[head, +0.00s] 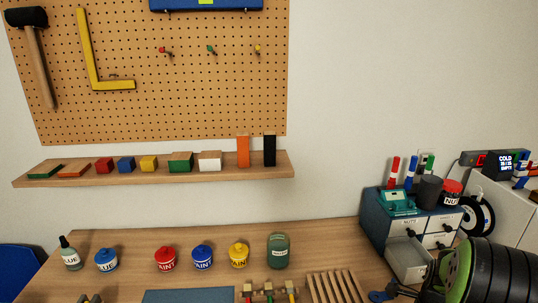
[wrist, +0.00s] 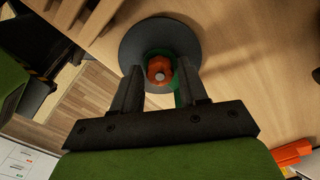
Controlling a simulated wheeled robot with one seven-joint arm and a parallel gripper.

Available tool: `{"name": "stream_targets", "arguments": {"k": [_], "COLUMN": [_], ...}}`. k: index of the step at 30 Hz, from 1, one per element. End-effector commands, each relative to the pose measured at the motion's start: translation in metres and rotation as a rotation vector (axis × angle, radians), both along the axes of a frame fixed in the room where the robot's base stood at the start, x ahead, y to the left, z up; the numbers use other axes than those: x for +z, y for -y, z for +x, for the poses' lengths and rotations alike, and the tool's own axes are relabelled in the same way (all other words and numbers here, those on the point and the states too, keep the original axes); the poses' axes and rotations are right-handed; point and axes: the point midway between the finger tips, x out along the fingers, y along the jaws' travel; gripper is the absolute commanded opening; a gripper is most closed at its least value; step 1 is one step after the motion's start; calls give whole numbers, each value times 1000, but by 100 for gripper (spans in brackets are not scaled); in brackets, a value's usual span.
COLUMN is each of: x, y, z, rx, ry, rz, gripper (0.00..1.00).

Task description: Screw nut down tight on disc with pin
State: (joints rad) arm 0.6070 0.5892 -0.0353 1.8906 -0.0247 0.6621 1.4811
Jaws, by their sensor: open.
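In the wrist view, a dark grey disc (wrist: 138,38) lies flat on a light wooden surface. An orange nut (wrist: 155,65) sits at its middle, around a pale pin (wrist: 159,76) whose end shows in the nut's hole. A green part (wrist: 180,97) shows beside and below the nut, partly covered by a finger. My gripper (wrist: 160,69) is open, with one black finger on each side of the nut. I cannot tell whether the fingers touch it, or how far down the nut sits. The disc, nut and pin are not clearly seen in the head view.
In the head view, a workbench (head: 330,242) holds jars and paint pots. A blue drawer cabinet (head: 378,225) stands at the right with an open drawer (head: 408,262). A wall shelf (head: 225,172) carries coloured blocks. An orange object (wrist: 291,152) lies at the wrist view's lower right.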

Motion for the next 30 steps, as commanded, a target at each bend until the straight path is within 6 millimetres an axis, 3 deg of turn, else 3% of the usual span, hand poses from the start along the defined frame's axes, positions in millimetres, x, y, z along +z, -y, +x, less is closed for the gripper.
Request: {"name": "stream_targets", "arguments": {"k": [12,15,22,27,30], "x": [0,0,0,0,0], "y": [0,0,0,0,0], "z": [0,0,0,0,0], "rx": [898,1045,1087,1085,1085], "ry": [0,-1,0,0,0], "rz": [0,0,0,0,0], "gripper": [43,43,43,17,14]}}
